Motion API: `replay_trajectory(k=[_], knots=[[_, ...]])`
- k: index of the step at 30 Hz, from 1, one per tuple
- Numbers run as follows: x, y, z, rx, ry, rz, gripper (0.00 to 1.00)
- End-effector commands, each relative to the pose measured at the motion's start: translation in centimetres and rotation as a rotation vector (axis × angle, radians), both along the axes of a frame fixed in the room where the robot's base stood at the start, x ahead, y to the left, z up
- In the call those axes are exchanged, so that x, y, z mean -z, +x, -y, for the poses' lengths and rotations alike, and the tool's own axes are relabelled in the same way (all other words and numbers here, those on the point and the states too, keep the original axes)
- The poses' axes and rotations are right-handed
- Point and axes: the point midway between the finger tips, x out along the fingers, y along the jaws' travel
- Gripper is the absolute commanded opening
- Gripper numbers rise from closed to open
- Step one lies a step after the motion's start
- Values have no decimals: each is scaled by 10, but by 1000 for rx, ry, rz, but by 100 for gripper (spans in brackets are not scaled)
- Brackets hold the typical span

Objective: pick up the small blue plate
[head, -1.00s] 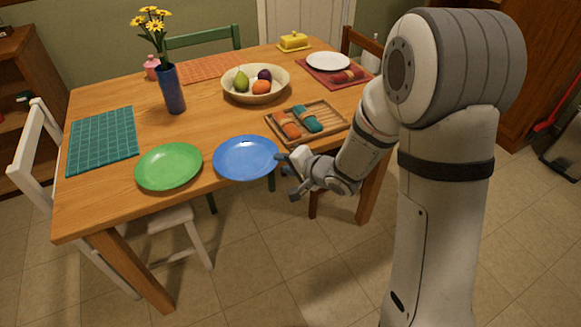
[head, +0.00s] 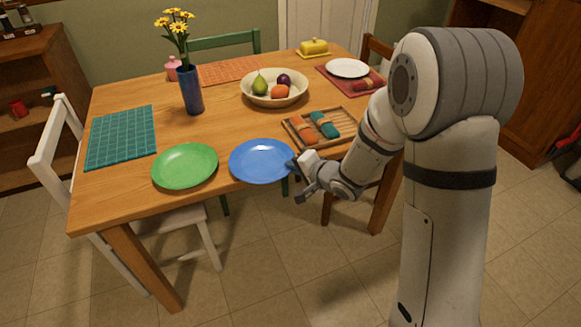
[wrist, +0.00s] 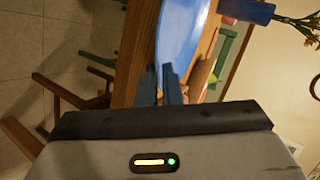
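My gripper (head: 293,164) is at the blue plate's right rim, just beyond the table edge. In the wrist view, the blue plate (wrist: 181,32) is seen almost edge-on. The dark fingers (wrist: 160,82) are close together there, one on each side of its near rim, and look shut on it. The exact contact is too small to see. The plate still appears flat on the table.
A wooden tray (head: 288,127) with orange and teal rolled cloths is just behind my gripper. A fruit bowl (head: 246,94), a blue vase (head: 192,97) with flowers and a teal mat (head: 121,137) stand farther back or left. Open floor lies in front.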

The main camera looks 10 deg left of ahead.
Motion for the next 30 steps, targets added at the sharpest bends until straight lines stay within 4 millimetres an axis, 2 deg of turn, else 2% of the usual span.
replay_trajectory(k=[28, 30], knots=[[2, -3, -7, 5, -3, -3, 0], [2, -3, -7, 6, -3, -3, 9]])
